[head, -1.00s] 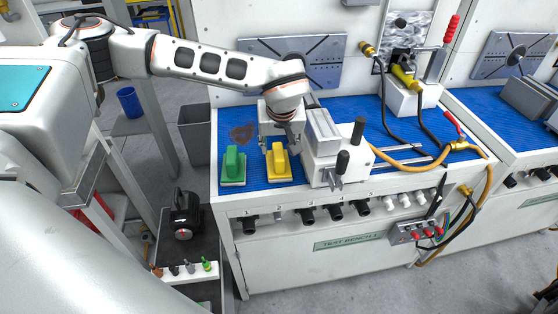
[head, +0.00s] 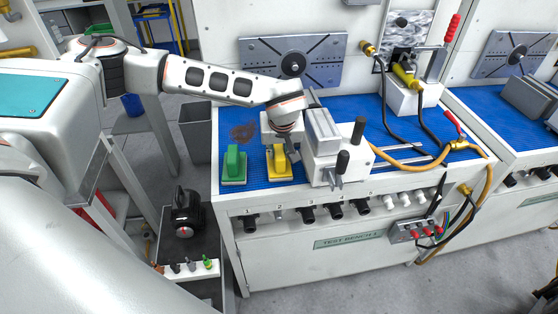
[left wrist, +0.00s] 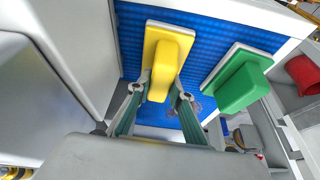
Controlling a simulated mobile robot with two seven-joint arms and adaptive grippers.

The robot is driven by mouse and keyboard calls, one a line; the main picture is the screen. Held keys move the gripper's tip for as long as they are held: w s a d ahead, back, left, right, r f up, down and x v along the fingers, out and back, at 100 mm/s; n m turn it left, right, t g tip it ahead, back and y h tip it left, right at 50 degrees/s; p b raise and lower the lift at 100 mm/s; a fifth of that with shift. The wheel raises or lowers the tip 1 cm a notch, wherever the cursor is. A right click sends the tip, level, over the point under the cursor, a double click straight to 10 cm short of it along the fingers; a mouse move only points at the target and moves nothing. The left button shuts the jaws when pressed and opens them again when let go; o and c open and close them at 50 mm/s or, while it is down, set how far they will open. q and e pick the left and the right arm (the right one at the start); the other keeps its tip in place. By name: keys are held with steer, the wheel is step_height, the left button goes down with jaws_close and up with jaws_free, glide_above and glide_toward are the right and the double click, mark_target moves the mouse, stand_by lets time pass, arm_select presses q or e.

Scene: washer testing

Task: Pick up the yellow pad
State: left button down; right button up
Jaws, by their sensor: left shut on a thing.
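The yellow pad (head: 279,172) with its raised handle stands on the blue mat at the left end of the test bench. My left gripper (head: 279,150) is over it from above, shut on its handle. In the left wrist view the yellow pad (left wrist: 165,60) has its handle between the two fingers (left wrist: 160,98). I cannot tell whether the pad is clear of the mat. My right gripper is not in view.
A green pad (head: 234,167) stands just left of the yellow one. A grey-white vise-like fixture (head: 325,150) with black handles stands close on the right. Hoses lie farther right.

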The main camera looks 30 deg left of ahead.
mark_target(279, 150)
arm_select(q)
step_height(279, 150, up, 20)
stand_by(0.6)
